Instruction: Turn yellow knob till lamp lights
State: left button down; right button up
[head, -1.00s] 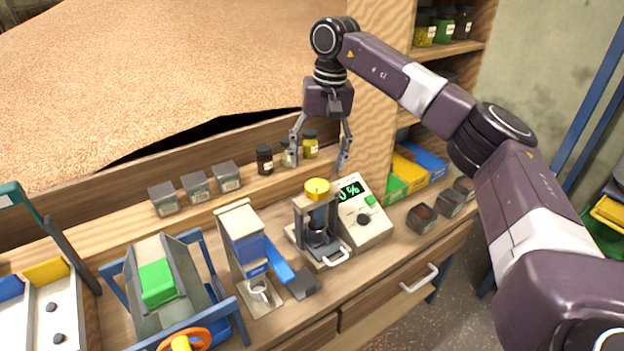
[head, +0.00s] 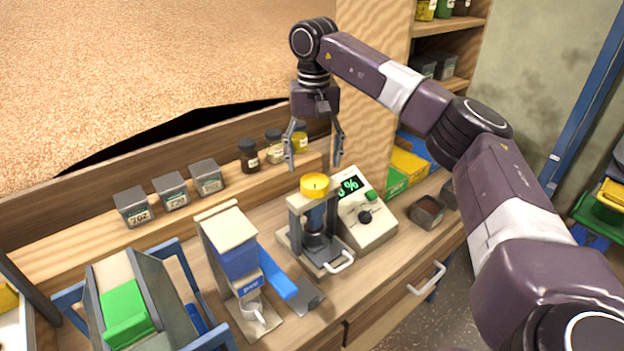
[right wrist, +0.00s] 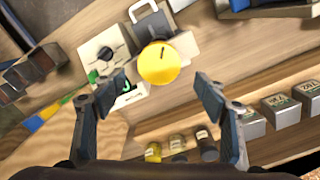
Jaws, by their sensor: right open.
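The yellow knob (head: 315,185) sits on top of a small grey press-like device (head: 318,240) on the bench. In the right wrist view the yellow knob (right wrist: 159,63) shows from above with a dark mark on its top, ahead of the fingers and roughly between them. My right gripper (head: 314,165) is open and empty, pointing down just above the knob, apart from it. Beside the device stands a cream meter box (head: 368,222) with a green lit "%" display (head: 350,186), a green button and a black dial. I cannot make out a lit lamp. My left gripper is not in view.
A blue and white dispenser (head: 238,258) stands close left of the device. Several jars (head: 248,157) and grey boxes (head: 172,190) line the ledge behind. A dark sample box (head: 426,211) stands at right. A grain heap (head: 150,70) lies beyond the ledge.

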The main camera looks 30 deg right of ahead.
aim_at(315, 180)
notch_tip(315, 180, down, 6)
jog(key=shift+s+r+p, duration=0.1)
jog(key=shift+p, duration=0.45)
jog(key=shift+s, duration=0.1)
jog(key=shift+c, duration=0.5)
jog(key=c, duration=1.1)
